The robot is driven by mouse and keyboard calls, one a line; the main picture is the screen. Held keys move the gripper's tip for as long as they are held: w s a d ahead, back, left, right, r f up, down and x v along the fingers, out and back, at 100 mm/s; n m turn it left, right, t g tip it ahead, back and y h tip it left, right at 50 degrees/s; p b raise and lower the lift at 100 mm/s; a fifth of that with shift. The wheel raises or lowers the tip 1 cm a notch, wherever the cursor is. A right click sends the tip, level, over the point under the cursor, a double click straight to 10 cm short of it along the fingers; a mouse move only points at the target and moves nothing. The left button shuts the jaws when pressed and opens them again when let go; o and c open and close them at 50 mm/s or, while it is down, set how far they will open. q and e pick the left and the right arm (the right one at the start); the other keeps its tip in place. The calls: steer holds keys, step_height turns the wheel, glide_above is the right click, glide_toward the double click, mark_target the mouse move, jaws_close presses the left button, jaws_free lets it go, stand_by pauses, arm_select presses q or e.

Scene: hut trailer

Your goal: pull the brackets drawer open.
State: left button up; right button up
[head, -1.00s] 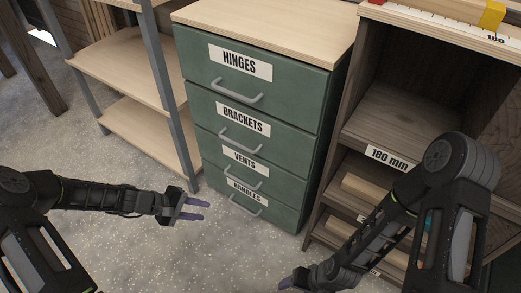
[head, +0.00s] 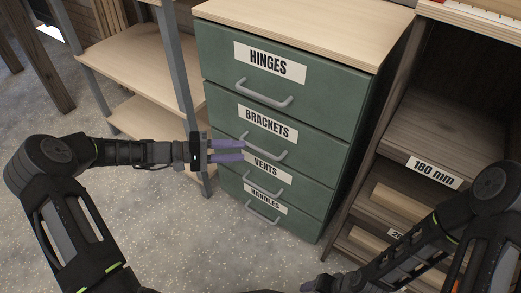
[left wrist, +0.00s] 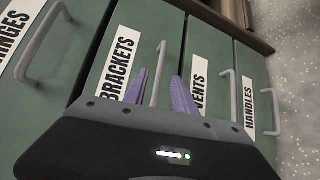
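The green cabinet has a brackets drawer (head: 310,148), shut, with a white label and a grey bar handle (head: 268,153). The handle also shows in the left wrist view (left wrist: 157,76). My left gripper (head: 243,151) is open, its two purple fingers pointing at the left end of that handle. In the left wrist view (left wrist: 162,86) the handle lines up in the gap between the fingers. Whether the tips reach around the bar, I cannot tell. My right gripper (head: 308,286) is low at the bottom edge, mostly cut off.
The hinges drawer (head: 325,95) is above; the vents drawer (head: 305,188) and handles drawer (head: 292,220) are below, all shut. A light wooden shelf unit (head: 130,60) stands left, a dark shelf (head: 430,130) right. Speckled floor in front is clear.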

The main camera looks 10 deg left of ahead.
mark_target(260, 149)
arm_select(q)
steer(key=b+x, duration=0.2)
steer(key=x, duration=0.5)
steer(key=shift+d+f, duration=0.1)
steer(key=shift+d, duration=0.1)
steer(key=shift+c, duration=0.4)
jaws_close()
stand_by(0.8)
